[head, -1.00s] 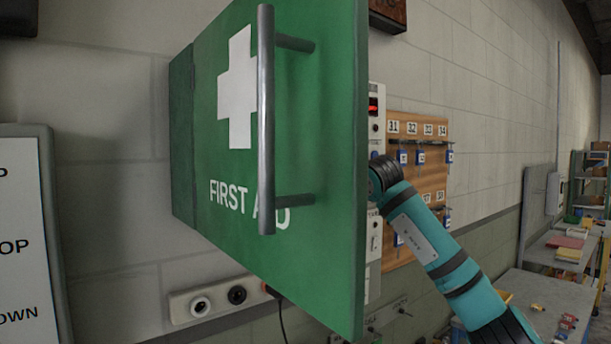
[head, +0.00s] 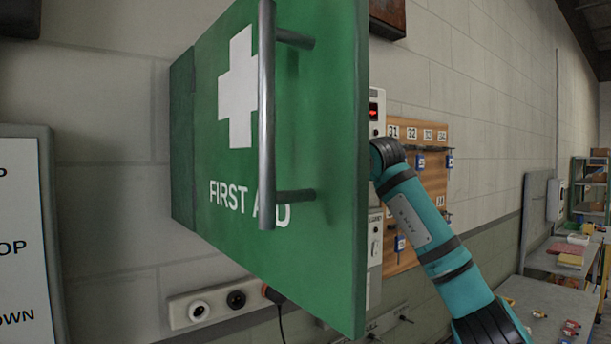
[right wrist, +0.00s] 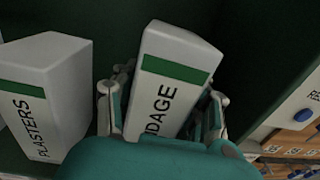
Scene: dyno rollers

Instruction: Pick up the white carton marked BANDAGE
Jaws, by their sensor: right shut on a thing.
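The white BANDAGE carton (right wrist: 178,75), with a green stripe and dark letters of which "DAGE" shows, stands tilted in the right wrist view. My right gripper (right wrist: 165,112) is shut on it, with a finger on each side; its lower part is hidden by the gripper. In the head view the carton and the right gripper are hidden behind the open green FIRST AID door (head: 285,160), and only my right arm shows. My left gripper is in neither view.
A white PLASTERS carton (right wrist: 45,90) stands just left of the gripper inside the dark green cabinet. The door's metal handle (head: 267,120) faces me. A key board (head: 430,150) hangs on the wall beyond, and a bench (head: 545,305) with small items is at the lower right.

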